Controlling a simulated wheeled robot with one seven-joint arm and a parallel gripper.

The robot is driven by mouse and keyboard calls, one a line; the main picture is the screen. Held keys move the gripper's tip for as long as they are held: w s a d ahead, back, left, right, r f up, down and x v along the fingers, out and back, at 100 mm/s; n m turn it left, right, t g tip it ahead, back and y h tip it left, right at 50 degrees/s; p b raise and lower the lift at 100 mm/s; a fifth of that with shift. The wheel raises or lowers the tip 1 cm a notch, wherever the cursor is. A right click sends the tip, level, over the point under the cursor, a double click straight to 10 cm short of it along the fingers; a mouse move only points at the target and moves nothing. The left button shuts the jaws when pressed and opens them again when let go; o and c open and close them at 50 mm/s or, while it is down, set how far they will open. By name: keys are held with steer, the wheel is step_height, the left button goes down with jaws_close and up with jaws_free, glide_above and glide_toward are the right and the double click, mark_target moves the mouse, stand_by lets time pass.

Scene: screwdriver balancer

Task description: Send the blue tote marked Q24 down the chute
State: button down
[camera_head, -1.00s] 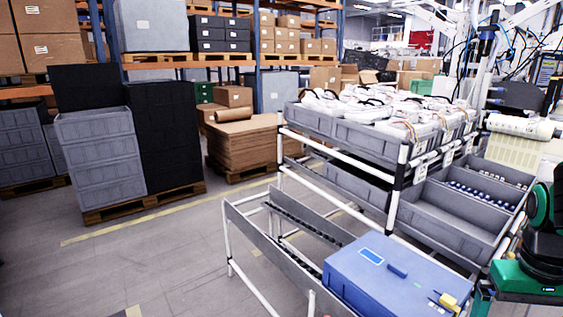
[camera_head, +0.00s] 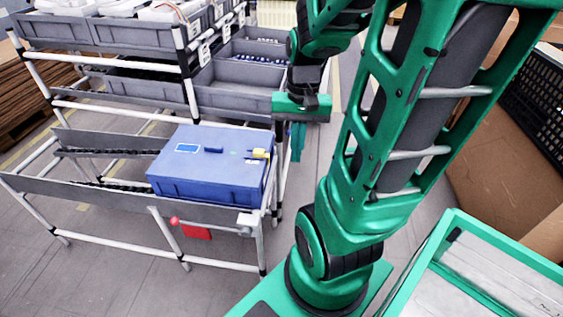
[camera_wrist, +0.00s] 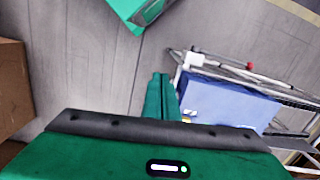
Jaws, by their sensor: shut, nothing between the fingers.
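The blue tote (camera_head: 215,165) sits closed and level at the right end of a low rack lane. Its lid has a light-blue label, too small to read, and a yellow clip (camera_head: 260,153). The chute lane (camera_head: 105,153), with dark roller tracks between grey side rails, runs left from the tote. My gripper (camera_head: 298,150) hangs pointing down, just right of the tote and apart from it, fingers together and empty. In the wrist view my gripper (camera_wrist: 160,95) is left of the tote (camera_wrist: 225,103).
A red tag (camera_head: 195,232) and red knob (camera_head: 175,221) are on the rack's front rail by a small white box (camera_head: 247,220). A shelf with grey bins (camera_head: 235,85) stands behind. A cardboard box (camera_head: 505,165) is at right. Open floor lies in front of the rack.

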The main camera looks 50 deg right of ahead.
steer(key=w+d+f+m+t+y, duration=0.3)
steer(key=w+d+f+m, duration=0.3)
steer(key=f+m, duration=0.3)
steer(key=w+d+f+m+t+y, duration=0.3)
steer(key=w+d+f+m+t, duration=0.3)
steer(key=f, duration=0.7)
steer(key=shift+w+d+m, duration=0.15)
steer(key=shift+w+m, duration=1.05)
steer(key=shift+m, duration=0.9)
